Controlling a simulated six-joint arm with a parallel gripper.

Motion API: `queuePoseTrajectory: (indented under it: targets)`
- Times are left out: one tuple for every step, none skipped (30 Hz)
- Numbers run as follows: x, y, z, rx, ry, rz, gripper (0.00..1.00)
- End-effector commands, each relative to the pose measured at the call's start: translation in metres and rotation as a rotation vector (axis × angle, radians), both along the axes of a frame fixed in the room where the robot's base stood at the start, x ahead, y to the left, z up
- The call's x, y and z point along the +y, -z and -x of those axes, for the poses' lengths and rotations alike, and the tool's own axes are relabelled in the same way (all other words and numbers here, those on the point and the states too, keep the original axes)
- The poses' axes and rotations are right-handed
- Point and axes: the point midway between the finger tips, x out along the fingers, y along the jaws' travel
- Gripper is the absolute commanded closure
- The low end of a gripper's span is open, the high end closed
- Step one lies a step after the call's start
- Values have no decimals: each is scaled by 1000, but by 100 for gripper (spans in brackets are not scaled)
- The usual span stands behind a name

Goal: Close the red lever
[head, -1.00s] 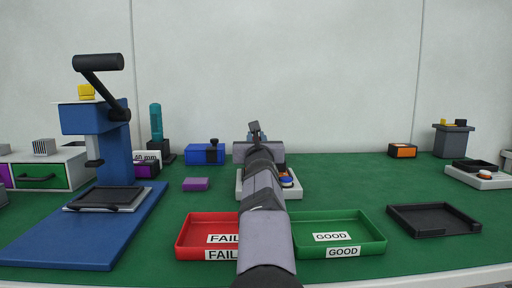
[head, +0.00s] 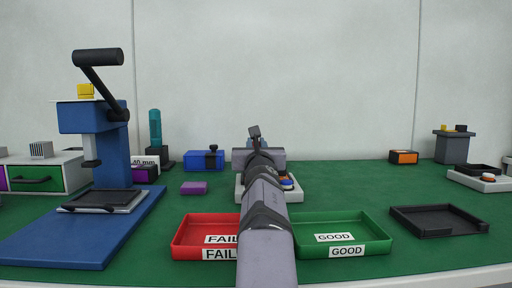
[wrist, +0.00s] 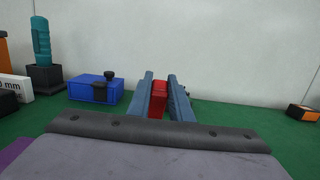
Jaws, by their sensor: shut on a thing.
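In the wrist view the red lever (wrist: 158,99) is an upright red block between the two blue-grey fingers of my gripper (wrist: 160,88). The fingers are shut on it, one on each side. Its lower part and whatever it is mounted on are hidden behind the gripper body. In the head view my arm stretches away over the trays and hides the lever and most of the gripper.
Red FAIL (head: 190,250) and green GOOD (head: 375,240) trays stand in front. A blue press (head: 88,120) is left, a blue box (head: 200,160) behind.

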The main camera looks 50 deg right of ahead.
Motion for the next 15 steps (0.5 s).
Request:
queuePoseTrajectory:
  targets:
    - [1,3,2,3,3,-4,100]
    - [1,4,2,3,3,-4,100]
    - [2,5,3,3,3,-4,100]
    - [3,5,4,3,3,-4,100]
    - [4,6,5,3,3,-4,100]
    - [5,6,6,3,3,-4,100]
    - [5,6,6,3,3,-4,100]
    - [6,6,7,3,3,-4,100]
    - [6,6,7,3,3,-4,100]
    - [6,7,8,3,4,-4,100]
    - [7,7,8,4,3,-5,100]
    - [7,7,8,4,3,-5,100]
    - [7,7,8,4,3,-5,100]
    - [7,7,9,4,4,-5,100]
    - [7,7,9,4,4,-5,100]
